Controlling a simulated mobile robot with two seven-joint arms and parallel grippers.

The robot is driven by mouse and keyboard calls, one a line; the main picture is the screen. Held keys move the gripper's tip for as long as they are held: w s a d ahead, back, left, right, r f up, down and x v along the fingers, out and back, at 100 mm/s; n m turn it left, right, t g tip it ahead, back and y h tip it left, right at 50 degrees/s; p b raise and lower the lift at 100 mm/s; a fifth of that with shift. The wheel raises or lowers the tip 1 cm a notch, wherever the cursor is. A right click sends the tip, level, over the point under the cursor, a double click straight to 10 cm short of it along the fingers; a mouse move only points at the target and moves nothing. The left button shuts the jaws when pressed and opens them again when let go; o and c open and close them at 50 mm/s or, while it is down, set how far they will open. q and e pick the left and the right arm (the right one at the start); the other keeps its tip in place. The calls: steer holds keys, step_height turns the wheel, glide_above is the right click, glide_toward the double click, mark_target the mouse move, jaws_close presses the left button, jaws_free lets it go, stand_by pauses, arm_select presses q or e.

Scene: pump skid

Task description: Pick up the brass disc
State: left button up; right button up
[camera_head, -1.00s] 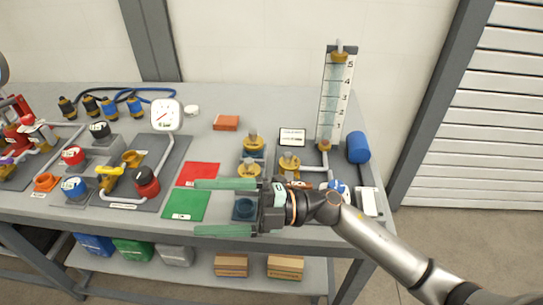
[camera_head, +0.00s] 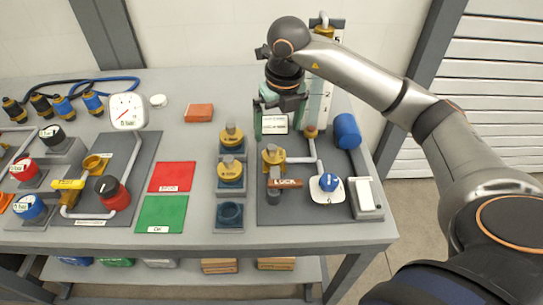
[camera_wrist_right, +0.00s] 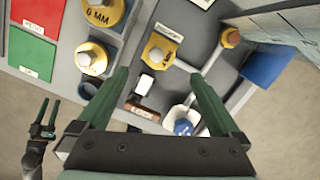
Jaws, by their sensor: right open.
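Several brass discs with knobs show. Two sit in blue holders, a rear one (camera_head: 231,135) and a front one (camera_head: 230,168); they also show in the right wrist view, one marked 6 MM (camera_wrist_right: 100,12) and one below it (camera_wrist_right: 94,58). A third brass piece (camera_head: 273,157) stands on the grey plate and shows in the right wrist view (camera_wrist_right: 160,50). I cannot tell which is meant. My right gripper (camera_head: 280,120) is open and empty, pointing down above the plate's rear; its green fingers (camera_wrist_right: 163,85) frame the plate. My left gripper (camera_wrist_right: 46,118) appears open, away at lower left.
An empty dark blue holder (camera_head: 230,214) lies in front of the discs. Red (camera_head: 172,177) and green (camera_head: 162,214) mats lie left of it. A LOCK tag (camera_head: 286,184), blue knob (camera_head: 329,182) and blue cylinder (camera_head: 347,131) stand to the right. A graduated column rises behind.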

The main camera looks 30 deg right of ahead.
mark_target(274, 147)
steer(key=f, duration=0.3)
steer(key=shift+w+f, duration=0.25)
steer(key=shift+f, duration=0.05)
steer(key=shift+w+d+f+p, duration=0.1)
steer(key=shift+w+f+p, duration=0.15)
steer(key=shift+f, duration=1.1)
steer(key=shift+w+f+p, duration=0.15)
steer(key=shift+w+f, duration=0.2)
steer(key=shift+f, duration=1)
steer(key=shift+c, duration=0.4)
steer(key=shift+r, duration=0.1)
steer(key=c, duration=1.4)
